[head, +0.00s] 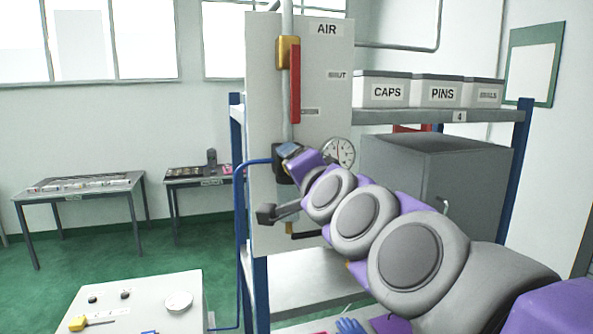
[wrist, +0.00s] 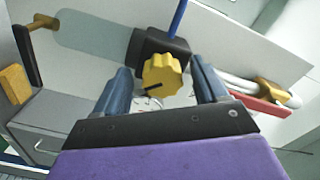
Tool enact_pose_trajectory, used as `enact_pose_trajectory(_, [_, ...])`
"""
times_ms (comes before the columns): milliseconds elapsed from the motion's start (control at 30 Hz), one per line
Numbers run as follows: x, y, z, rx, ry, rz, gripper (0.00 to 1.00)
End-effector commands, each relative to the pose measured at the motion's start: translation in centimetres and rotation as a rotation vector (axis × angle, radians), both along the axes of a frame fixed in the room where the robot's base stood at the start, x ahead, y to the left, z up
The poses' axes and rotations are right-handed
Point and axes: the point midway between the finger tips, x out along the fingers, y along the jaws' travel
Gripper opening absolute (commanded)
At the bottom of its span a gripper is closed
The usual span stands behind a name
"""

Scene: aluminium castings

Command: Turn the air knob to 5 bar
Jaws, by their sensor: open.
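The yellow lobed air knob (wrist: 163,76) shows in the wrist view on a black regulator body (wrist: 160,45), with a dark pointer mark on its face. My gripper (wrist: 160,70) is open. Its two blue-grey fingers stand on either side of the knob with gaps visible; I cannot tell how deep they reach around it. In the head view my wrist hides the knob at the regulator (head: 283,165) on the AIR panel (head: 262,110). The round white gauge (head: 339,152) shows just right of my wrist; its needle points roughly upward, but its numbers are too small to read.
A red lever (head: 295,85) sits on the pipe above the regulator. A black handle (wrist: 27,56) with a brass end lies left in the wrist view. A blue hose (head: 238,220) runs down left. A shelf with labelled bins (head: 384,90) and a grey cabinet (head: 440,165) stand right.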

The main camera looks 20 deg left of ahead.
Motion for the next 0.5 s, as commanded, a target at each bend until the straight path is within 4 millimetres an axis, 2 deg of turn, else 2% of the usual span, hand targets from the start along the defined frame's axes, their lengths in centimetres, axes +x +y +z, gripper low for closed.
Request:
enact_pose_trajectory(167, [-1.0, -0.7, 0.1, 0.000, 0.000, -0.001, 0.72])
enact_pose_trajectory(500, [-5.4, -3.6, 0.1, 0.001, -0.002, -0.001, 0.72])
